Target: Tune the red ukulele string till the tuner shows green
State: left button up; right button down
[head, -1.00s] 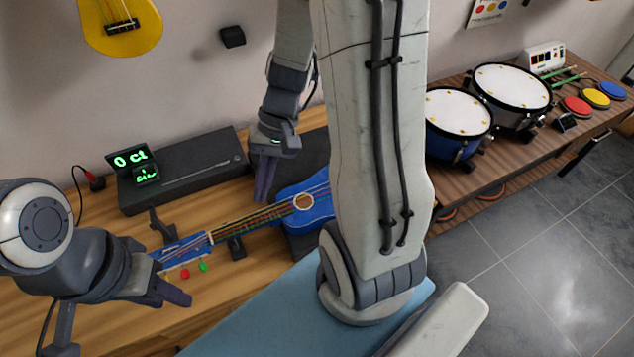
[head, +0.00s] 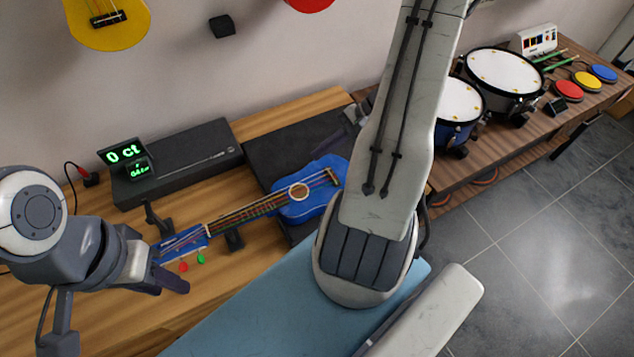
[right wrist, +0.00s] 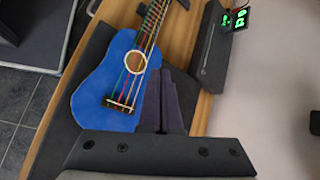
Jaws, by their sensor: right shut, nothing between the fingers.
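The blue ukulele (head: 297,206) lies on the wooden bench, its body on a dark mat and its neck toward the left. It also shows in the right wrist view (right wrist: 107,82). A red peg (head: 183,267) and a green peg (head: 200,258) show at the headstock. The tuner (head: 122,152) shows "0 ct" in green, with small green text below. My left gripper (head: 172,283) is just beside the headstock, near the red peg; its finger gap is unclear. My right gripper (right wrist: 168,90) is shut and empty beside the ukulele's body; my arm mostly hides it in the head view.
A long black box (head: 185,162) stands behind the neck, by the wall. A small black stand (head: 157,218) is beside the headstock. Drums (head: 504,80) and coloured pads (head: 569,91) occupy another table at the right. A light-blue surface (head: 240,317) is in front.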

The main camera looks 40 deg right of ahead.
aim_at(322, 182)
jog(key=shift+f, duration=0.1)
notch_tip(322, 182, down, 9)
jog(key=b, duration=0.7)
jog(key=shift+r, duration=0.2)
dwell(1.6)
jog(key=shift+f+b, duration=0.45)
jog(key=shift+b, duration=0.1)
jog(key=shift+f, duration=0.25)
dwell(0.4)
jog(key=shift+r, duration=0.1)
jog(key=shift+r+p, duration=0.35)
jog(key=shift+r, duration=0.25)
